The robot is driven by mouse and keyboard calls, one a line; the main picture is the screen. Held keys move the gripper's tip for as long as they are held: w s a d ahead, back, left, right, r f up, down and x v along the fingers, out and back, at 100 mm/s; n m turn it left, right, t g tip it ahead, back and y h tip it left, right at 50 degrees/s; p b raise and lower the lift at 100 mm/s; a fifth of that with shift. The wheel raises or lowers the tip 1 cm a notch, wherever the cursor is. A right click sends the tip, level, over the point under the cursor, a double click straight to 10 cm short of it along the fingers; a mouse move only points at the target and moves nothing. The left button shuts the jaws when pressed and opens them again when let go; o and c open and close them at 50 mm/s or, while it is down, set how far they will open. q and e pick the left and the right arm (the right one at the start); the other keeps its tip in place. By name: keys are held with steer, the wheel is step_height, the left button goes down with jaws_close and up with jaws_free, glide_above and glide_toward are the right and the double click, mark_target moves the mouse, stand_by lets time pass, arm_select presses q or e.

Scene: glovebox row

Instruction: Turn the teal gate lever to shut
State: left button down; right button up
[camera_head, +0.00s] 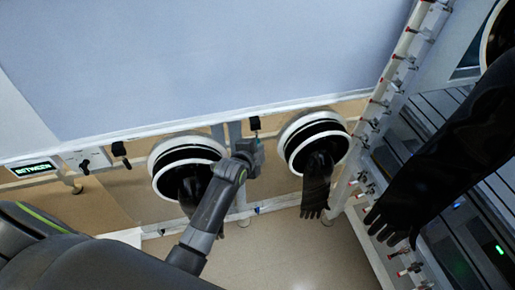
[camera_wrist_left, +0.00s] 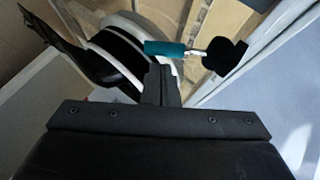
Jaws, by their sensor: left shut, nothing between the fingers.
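The teal gate lever (camera_wrist_left: 165,48) shows in the left wrist view as a short teal handle on a metal stem, with a black knob-like part (camera_wrist_left: 225,57) at its right end. My left gripper (camera_wrist_left: 160,78) is shut and empty, its fingertips just below the teal handle in that picture; I cannot tell whether they touch it. In the head view my left gripper (camera_head: 250,148) is between the two round glove ports, just below a black knob (camera_head: 255,123). It hides the teal handle there. My right gripper is not in view.
A left glove port (camera_head: 160,160) and a right glove port (camera_head: 340,150) with black gloves flank the gripper. A small display (camera_head: 35,168) at the left reads BETWEEN. A white rail with red-tipped fittings (camera_head: 395,82) runs along the right. A long black glove (camera_head: 450,150) hangs further right.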

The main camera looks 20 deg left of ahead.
arm_select(q)
steer(key=shift+w+a+f, duration=0.15)
steer(key=shift+a, duration=0.05)
steer(key=shift+f, duration=0.1)
steer(key=f+m+t+b, duration=0.1)
steer(key=b, duration=0.2)
steer(key=w+a+f+t+y+b, duration=0.1)
steer(key=t+b, duration=0.1)
steer(key=b, duration=0.1)
steer(key=w+f+m+t+b, duration=0.1)
steer(key=b, duration=0.2)
steer(key=shift+w+a+f+m+t, duration=0.15)
steer(key=shift+a+m+t, duration=0.15)
steer(key=shift+t, duration=0.1)
stand_by(0.3)
steer(key=shift+w+a, duration=0.1)
steer(key=shift+w, duration=0.05)
stand_by(0.4)
steer(key=shift+f, duration=0.1)
